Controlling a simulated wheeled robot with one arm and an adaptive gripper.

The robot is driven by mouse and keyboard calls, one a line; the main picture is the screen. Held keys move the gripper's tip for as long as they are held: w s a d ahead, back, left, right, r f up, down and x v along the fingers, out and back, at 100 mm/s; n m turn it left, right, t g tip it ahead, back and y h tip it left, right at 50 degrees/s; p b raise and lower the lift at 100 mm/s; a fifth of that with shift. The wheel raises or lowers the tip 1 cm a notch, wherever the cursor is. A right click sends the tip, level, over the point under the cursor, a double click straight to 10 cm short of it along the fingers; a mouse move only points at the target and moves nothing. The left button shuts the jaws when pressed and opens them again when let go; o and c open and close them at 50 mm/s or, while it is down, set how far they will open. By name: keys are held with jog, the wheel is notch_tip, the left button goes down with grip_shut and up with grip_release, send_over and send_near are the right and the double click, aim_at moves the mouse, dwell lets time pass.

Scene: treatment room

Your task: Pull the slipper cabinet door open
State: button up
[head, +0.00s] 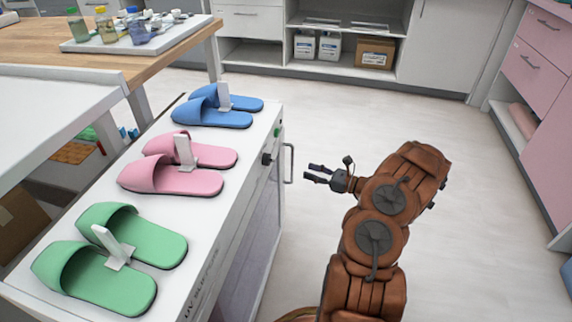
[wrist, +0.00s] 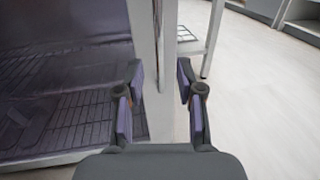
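The slipper cabinet (head: 215,239) is white, with a dark glass door (head: 262,228) on its right side. The door looks closed in the head view. Its grey bar handle (head: 289,165) stands out near the far top corner. My gripper (head: 308,173) is open and empty just right of the handle, with a small gap, its fingers pointing left at it. In the wrist view my gripper (wrist: 160,80) has its fingers spread on both sides of the white door frame (wrist: 146,50), seen ahead. Wire racks show dimly through the dark glass (wrist: 65,75).
Blue slippers (head: 214,108), pink slippers (head: 175,172) and green slippers (head: 115,255) lie on the cabinet top, with white holders. A wooden table (head: 165,72) with a tray of bottles stands behind. Pink drawers (head: 535,70) are at far right. The floor (head: 460,220) right of the cabinet is clear.

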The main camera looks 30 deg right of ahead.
jog(key=b, duration=0.2)
send_over(292, 181)
jog(key=shift+w+d, duration=0.1)
jog(key=shift+w, duration=0.15)
jog(key=shift+c, duration=0.3)
grip_shut()
dwell(0.4)
